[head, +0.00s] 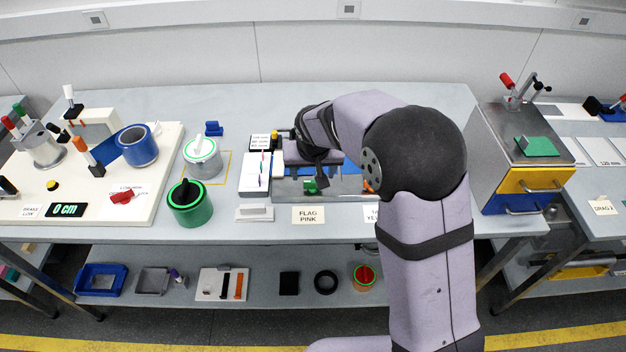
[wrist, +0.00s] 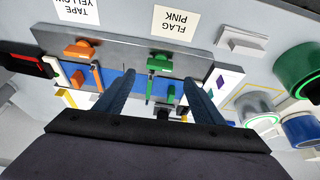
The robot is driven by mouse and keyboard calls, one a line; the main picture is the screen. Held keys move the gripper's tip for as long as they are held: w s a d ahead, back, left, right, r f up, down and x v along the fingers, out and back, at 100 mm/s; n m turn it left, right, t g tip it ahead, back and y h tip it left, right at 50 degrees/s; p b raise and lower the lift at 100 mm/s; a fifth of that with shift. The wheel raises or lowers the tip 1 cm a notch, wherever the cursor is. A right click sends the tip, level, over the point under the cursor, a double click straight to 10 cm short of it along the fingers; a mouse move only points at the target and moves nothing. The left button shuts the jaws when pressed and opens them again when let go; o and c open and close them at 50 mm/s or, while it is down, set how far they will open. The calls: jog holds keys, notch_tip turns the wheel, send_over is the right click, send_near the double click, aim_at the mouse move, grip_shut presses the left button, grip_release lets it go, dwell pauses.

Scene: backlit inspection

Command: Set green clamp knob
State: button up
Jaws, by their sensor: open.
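The green clamp knob (wrist: 159,62) stands near the edge of a grey metal fixture, on a green stem; it also shows in the head view (head: 310,187). My gripper (wrist: 159,77) is open and empty, its two dark fingers pointing toward the fixture (wrist: 215,66). In the wrist view the knob appears between the fingertips; whether they are level with it or above it I cannot tell. An orange knob (wrist: 79,48) sits on the same fixture to the left in the wrist view. My arm hides part of the fixture in the head view.
A blue strip (wrist: 75,78) runs along the fixture. A "FLAG PINK" label (head: 308,215) lies in front of it. A white tray with pens (head: 256,175), a green cup (head: 189,205) and a white-green canister (head: 202,158) stand to the left.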

aim_at(313, 182)
jog(key=shift+p+x, duration=1.2)
jog(key=shift+x, duration=2.45)
jog(key=shift+s, duration=0.1)
jog(key=shift+c, duration=0.2)
jog(key=c, duration=1)
